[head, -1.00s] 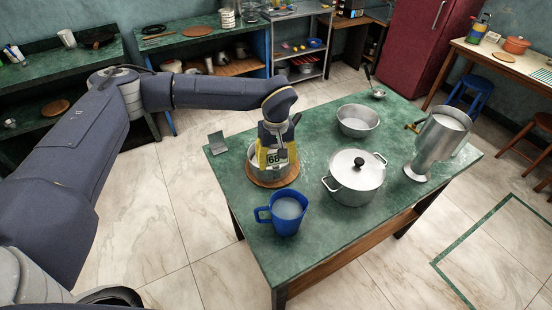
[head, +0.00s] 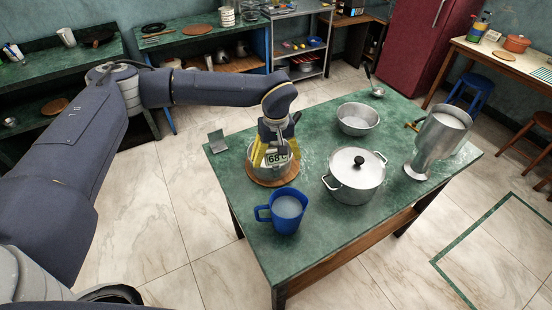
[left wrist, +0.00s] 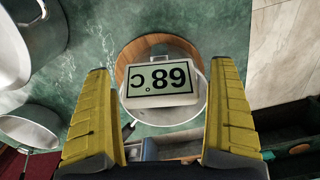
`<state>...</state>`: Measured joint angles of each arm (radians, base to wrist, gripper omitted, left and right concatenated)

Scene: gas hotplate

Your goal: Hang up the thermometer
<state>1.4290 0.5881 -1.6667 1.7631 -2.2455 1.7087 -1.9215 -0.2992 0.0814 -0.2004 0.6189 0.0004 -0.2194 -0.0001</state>
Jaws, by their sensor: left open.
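The thermometer (head: 277,158) has a pale box with a display reading 68°C. It stands at a small metal pot (head: 257,171) on a round wooden board (head: 272,182); its lower part is hidden. In the left wrist view the thermometer (left wrist: 160,80) lies between the fingers, with a gap on each side. My left gripper (left wrist: 160,71) is open with yellow fingers. In the head view the left gripper (head: 275,158) is over the pot. A small grey bracket (head: 217,142) stands at the table's left corner. My right gripper is not in view.
A blue mug (head: 287,212) stands close in front of the board. A lidded pot (head: 355,180), a metal bowl (head: 357,120) and a tall metal vessel (head: 436,145) stand to the right. The green table (head: 235,185) is clear around the bracket.

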